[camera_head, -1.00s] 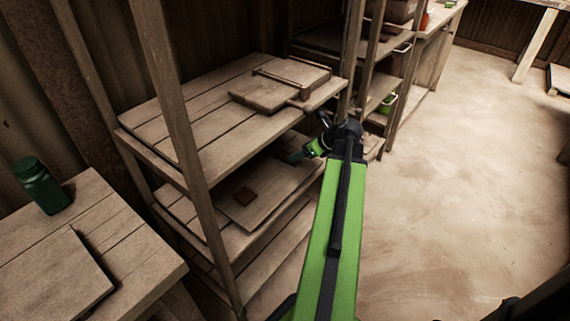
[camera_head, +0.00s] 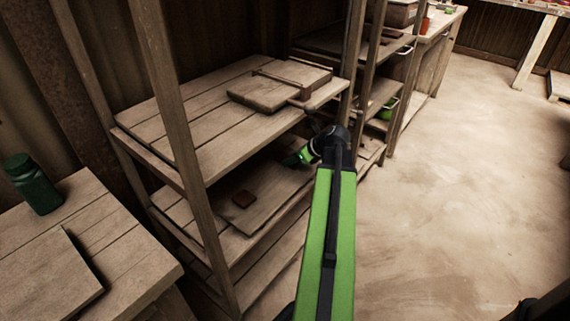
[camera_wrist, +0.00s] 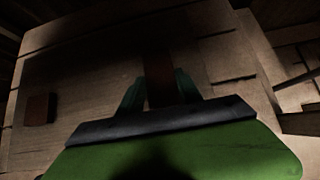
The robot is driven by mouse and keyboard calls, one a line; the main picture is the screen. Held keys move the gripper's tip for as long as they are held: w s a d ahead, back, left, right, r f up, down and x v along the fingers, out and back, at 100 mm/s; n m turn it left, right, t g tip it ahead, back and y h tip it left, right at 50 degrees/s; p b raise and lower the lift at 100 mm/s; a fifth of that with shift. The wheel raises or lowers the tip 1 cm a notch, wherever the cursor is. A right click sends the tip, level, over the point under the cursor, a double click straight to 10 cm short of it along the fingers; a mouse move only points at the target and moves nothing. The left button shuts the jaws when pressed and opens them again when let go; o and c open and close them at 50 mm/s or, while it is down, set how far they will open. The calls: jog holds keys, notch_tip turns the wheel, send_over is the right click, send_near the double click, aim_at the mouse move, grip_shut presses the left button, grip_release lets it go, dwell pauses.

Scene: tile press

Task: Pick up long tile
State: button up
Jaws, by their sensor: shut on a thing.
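A long reddish-brown tile (camera_wrist: 160,82) stands out between the two dark green fingers in the wrist view. My gripper (camera_wrist: 160,92) is shut on it, over a wooden board (camera_head: 262,212) on the middle shelf. In the head view my gripper (camera_head: 290,160) reaches into the shelf under the top boards, and the long tile cannot be made out there. I cannot tell if the tile still touches the board. A small square brown tile (camera_head: 243,199) lies on the same board, left of my gripper; it also shows in the wrist view (camera_wrist: 39,108).
The wooden top shelf (camera_head: 200,125) holds a board press (camera_head: 265,95) close above my gripper. A shelf post (camera_head: 180,130) stands at the front left. A table with a green jar (camera_head: 33,183) is at left. The floor (camera_head: 460,190) at right is clear.

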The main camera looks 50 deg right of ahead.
grip_shut()
jog(key=shift+r, duration=0.15)
